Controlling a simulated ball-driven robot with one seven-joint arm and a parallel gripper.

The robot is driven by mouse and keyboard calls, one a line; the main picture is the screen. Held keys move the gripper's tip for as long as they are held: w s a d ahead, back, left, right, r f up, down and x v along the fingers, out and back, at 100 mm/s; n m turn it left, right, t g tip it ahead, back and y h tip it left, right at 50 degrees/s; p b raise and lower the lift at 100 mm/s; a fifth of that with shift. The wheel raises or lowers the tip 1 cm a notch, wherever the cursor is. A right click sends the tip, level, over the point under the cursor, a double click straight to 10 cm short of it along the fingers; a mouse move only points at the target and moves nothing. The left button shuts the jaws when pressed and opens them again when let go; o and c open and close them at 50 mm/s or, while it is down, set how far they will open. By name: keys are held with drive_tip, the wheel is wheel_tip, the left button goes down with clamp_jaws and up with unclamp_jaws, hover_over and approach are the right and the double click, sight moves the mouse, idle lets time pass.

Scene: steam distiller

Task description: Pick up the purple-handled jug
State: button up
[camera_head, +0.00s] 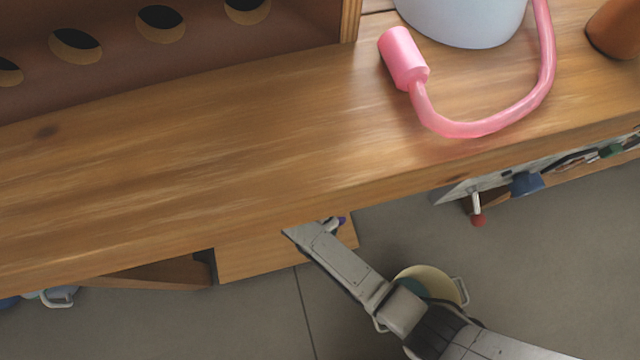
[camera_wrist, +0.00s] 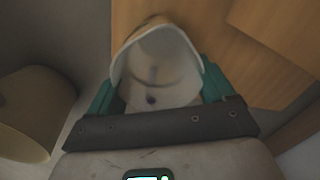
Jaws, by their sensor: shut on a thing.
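In the wrist view a pale jug (camera_wrist: 178,60) stands between the two teal fingers of my gripper (camera_wrist: 158,88), which is shut on it. I look into its open, wide mouth; a small dark purplish spot shows low inside. Its handle cannot be made out in this view. Only a small purple bit (camera_head: 341,221) shows beside the arm's end, perhaps the jug's handle.
The wooden workbench (camera_head: 200,150) spans the head view, with a pink hose (camera_head: 475,128) and a pale blue vessel (camera_head: 465,20) on it. A lower wooden board (camera_head: 262,255) lies beneath its edge. A cream bucket (camera_head: 445,283) stands on the floor behind my arm.

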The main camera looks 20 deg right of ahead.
drive_tip(key=s+r+p, duration=1)
drive_tip(key=s+r, duration=0.2)
drive_tip(key=s, duration=0.2)
drive_tip(key=shift+r, duration=0.2)
